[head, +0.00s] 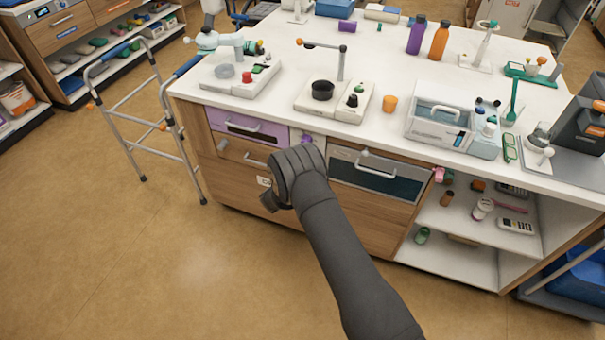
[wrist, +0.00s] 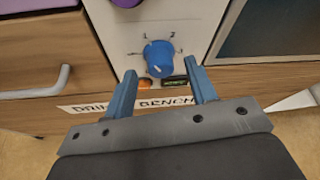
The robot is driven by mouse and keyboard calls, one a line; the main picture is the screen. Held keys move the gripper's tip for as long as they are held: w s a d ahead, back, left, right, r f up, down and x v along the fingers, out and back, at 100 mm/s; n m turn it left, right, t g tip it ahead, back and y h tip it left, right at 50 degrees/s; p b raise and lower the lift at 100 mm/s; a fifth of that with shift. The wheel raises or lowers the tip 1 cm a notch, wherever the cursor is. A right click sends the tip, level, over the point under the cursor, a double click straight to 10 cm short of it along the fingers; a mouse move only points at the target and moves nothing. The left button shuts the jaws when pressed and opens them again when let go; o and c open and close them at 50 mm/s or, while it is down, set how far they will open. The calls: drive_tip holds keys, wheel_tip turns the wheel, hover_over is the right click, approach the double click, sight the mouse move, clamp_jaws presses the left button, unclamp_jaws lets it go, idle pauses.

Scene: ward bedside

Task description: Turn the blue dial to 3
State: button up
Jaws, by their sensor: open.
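The blue dial (wrist: 159,58) sits on a pale upright panel (wrist: 185,20) in the wrist view, with short marks around it. A light pointer line shows on its lower face; the numbers are too small to read. My gripper (wrist: 160,82) is open, its two blue fingers apart on either side below the dial, with nothing between them. I cannot tell whether either finger touches the panel. In the head view my gripper (head: 275,200) is in front of the bench, and my arm hides the dial.
An orange part and a dark green part sit just below the dial. A drawer handle (wrist: 40,88) is at left and a dark oven-like door (wrist: 275,30) at right. A "DRINK BENCH" label (wrist: 90,106) lies below. A walker (head: 145,120) stands left of the bench.

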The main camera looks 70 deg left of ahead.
drive_tip(key=shift+x, duration=0.9)
drive_tip(key=shift+c, duration=0.2)
drive_tip(key=c, duration=0.9)
drive_tip(key=shift+c, duration=0.2)
